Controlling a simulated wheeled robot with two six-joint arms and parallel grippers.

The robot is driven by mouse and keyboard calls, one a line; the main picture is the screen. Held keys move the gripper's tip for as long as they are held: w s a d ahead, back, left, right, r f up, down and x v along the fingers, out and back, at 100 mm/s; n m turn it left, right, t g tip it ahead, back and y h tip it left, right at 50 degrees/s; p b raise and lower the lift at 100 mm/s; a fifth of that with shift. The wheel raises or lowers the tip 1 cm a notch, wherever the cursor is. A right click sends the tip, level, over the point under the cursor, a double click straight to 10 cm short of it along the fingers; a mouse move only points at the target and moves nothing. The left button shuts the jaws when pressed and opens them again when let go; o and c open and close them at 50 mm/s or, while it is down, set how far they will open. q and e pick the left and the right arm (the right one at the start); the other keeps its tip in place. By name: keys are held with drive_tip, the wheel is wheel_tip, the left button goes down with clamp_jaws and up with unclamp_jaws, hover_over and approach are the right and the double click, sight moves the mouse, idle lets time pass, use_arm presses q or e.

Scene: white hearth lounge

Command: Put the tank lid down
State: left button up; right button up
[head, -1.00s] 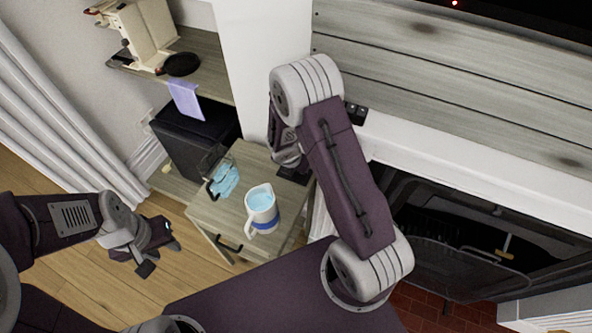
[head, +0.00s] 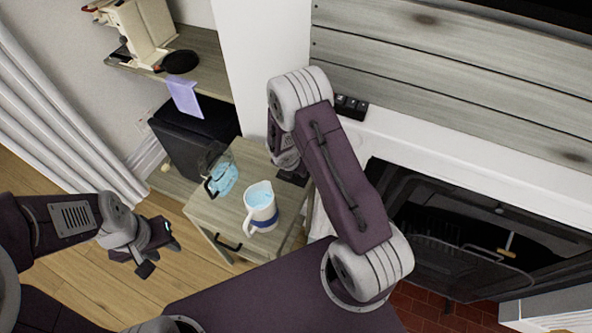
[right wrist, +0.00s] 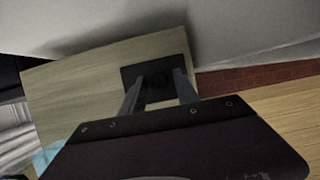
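The tank lid (right wrist: 155,72) is a dark flat square with a round knob, lying on the wooden cabinet top in the right wrist view. It shows partly in the head view (head: 293,176), beneath my right arm. My right gripper (right wrist: 158,84) has its fingers apart on either side of the knob, with a gap visible. A clear tank (head: 222,179) with blue water and a black handle stands on the cabinet, left of the lid. My left gripper (head: 160,252) is open and empty over the floor, left of the cabinet.
A white jug (head: 261,208) with a blue band holds water at the cabinet's (head: 213,212) front. A black box (head: 190,137) stands behind, under a shelf (head: 208,65) with an appliance and a purple cloth. A white wall and mantel (head: 440,150) border the right arm.

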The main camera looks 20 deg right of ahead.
drive_tip(key=shift+r, duration=0.2)
drive_tip(key=p+v, duration=0.4)
drive_tip(key=v, duration=0.8)
drive_tip(key=shift+p, duration=0.35)
drive_tip(key=shift+f, duration=0.1)
